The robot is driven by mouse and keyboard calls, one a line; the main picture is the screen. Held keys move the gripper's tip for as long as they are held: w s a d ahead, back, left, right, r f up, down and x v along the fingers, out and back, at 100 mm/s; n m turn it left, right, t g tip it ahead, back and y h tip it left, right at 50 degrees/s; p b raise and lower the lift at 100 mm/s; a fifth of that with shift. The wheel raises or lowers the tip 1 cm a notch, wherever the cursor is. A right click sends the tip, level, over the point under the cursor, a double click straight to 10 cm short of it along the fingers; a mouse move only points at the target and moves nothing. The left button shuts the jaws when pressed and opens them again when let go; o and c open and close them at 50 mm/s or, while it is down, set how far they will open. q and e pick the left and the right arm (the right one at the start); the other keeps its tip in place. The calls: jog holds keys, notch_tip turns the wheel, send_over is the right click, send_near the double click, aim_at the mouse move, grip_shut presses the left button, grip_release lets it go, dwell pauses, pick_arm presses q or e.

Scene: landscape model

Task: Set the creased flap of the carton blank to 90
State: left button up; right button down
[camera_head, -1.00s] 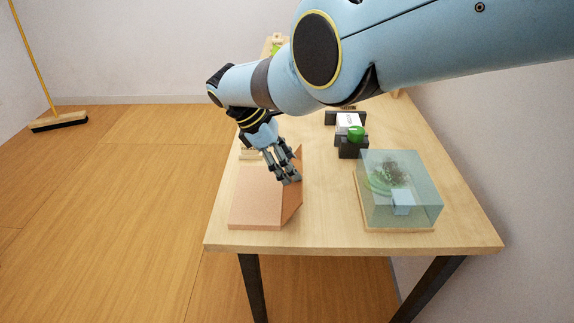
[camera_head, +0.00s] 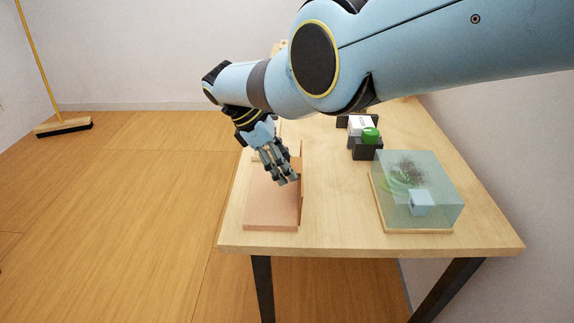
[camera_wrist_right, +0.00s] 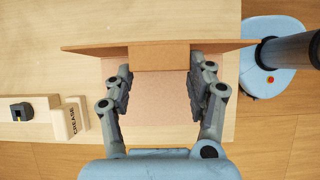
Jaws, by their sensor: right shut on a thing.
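The carton blank's flat tan panel (camera_head: 268,210) lies on the table's left side. Its flap (camera_head: 301,178) stands up along the panel's right edge, close to upright; I cannot read its exact angle. In the right wrist view the flap (camera_wrist_right: 95,48) is a thin brown strip crossing the top, with a wider tab (camera_wrist_right: 160,57) at its middle. The flat panel (camera_wrist_right: 160,105) shows below it. My right gripper (camera_head: 285,180) is shut on the flap's tab; its fingers (camera_wrist_right: 160,82) stand at the tab's two sides. My left gripper is not in view.
A clear case (camera_head: 430,180) on a wooden base stands at the table's right. Behind it are a black holder (camera_head: 366,152), a green round thing (camera_head: 371,135) and a white box (camera_head: 360,124). A block marked CREASE (camera_wrist_right: 70,119) lies beside the panel. Bare table separates carton and case.

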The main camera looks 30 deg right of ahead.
jog(key=shift+s+a+f, duration=0.1)
jog(key=shift+a+f, duration=0.2)
jog(key=shift+f, duration=0.05)
jog(key=c, duration=0.9)
grip_release()
jog(key=o, duration=0.5)
jog(key=shift+d, duration=0.1)
jog(key=shift+r, duration=0.1)
jog(key=shift+w+r, duration=0.15)
jog(key=shift+w, duration=0.05)
jog(key=v, duration=1.1)
jog(key=shift+a+r, duration=0.2)
jog(key=shift+r, duration=0.05)
